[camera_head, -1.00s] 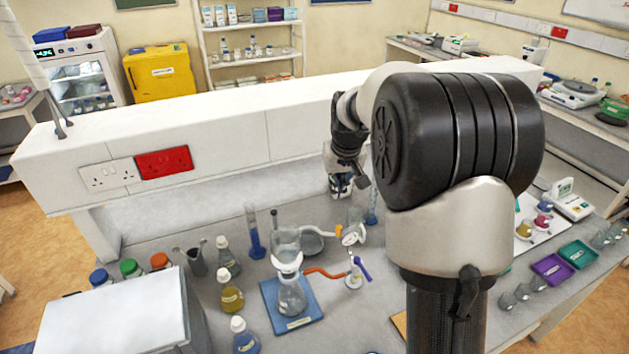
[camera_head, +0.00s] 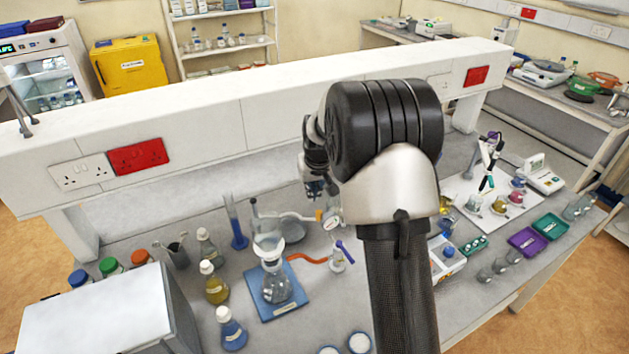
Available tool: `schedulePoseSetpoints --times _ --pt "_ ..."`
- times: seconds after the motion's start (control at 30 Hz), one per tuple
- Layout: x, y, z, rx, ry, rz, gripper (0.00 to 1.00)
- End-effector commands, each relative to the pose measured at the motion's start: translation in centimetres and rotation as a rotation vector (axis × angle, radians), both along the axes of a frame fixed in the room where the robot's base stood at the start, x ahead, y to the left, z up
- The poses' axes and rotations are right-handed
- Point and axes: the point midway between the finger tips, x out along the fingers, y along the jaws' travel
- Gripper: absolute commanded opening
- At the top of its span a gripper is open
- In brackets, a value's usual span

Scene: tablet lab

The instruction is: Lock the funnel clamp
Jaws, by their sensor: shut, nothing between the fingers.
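A clear filter funnel (camera_head: 267,223) stands upright on a glass flask (camera_head: 277,288), which sits on a blue tray (camera_head: 293,308). A white collar (camera_head: 268,250) lies around the joint between funnel and flask and looks like the clamp. Whether it is locked is too small to tell. An orange hose (camera_head: 308,260) runs right from the flask to a small stand with a purple lever (camera_head: 345,251). My gripper (camera_head: 318,190) is shut and empty. It hangs to the right of and behind the funnel in the picture, apart from it, with its fingers small and dark.
A round gauge (camera_head: 333,224) stands close below my gripper. A blue cylinder (camera_head: 238,236) stands left of the funnel. Bottles of yellow (camera_head: 215,289) and blue liquid (camera_head: 232,333) stand left of the tray. A white raised ledge (camera_head: 200,125) runs behind.

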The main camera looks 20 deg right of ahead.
Motion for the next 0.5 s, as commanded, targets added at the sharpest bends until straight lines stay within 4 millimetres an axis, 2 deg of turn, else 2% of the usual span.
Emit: schedulePoseSetpoints --times 0.1,0.2,0.5 --pt "-2.0 0.4 0.3 0.000 -0.001 -0.001 0.00" --pt "-3.0 0.6 0.2 0.000 0.000 0.000 0.00" --pt "-4.0 0.8 0.2 0.000 0.000 0.000 0.00"
